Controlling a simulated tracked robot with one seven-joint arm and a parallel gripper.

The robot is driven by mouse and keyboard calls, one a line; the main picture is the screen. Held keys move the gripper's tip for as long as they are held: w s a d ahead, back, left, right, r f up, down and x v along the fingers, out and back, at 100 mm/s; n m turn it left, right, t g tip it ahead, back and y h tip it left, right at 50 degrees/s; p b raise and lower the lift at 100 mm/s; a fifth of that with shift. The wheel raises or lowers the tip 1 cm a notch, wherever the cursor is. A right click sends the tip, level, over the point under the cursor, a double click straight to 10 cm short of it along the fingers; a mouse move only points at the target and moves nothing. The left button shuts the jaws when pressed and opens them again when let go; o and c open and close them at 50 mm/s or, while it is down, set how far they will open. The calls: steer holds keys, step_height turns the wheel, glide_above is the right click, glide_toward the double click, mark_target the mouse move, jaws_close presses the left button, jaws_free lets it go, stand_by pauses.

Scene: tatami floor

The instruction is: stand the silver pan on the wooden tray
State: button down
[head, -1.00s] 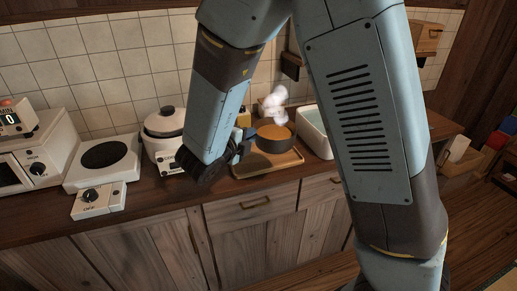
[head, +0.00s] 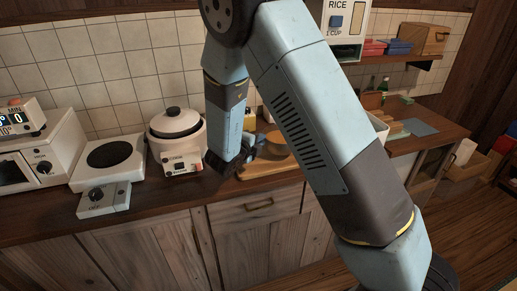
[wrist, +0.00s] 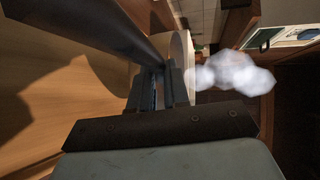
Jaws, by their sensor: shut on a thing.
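The pan (head: 277,147) shows in the head view as a round shape with orange-brown contents, partly hidden behind my arm. My gripper (head: 254,144) is at its left side, just above the wooden tray (head: 267,170). In the wrist view my gripper (wrist: 157,88) is shut at the pan's side, and the pan's pale wall (wrist: 179,52) shows beyond the fingers. A dark bar, which looks like the handle, runs from the upper left to the fingers. The pan is over the tray; whether its base touches the tray I cannot tell.
A white rice cooker (head: 178,140) stands left of the tray, with a hot plate (head: 108,160) and an oven (head: 38,150) further left. A pale basin (head: 378,127) is to the right, partly behind my arm. White steam (wrist: 232,73) hangs by the pan.

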steer(key=shift+w+d+f, duration=0.1)
steer(key=shift+w+f, duration=0.15)
steer(key=shift+f, duration=1.55)
steer(key=c, duration=1.1)
jaws_free()
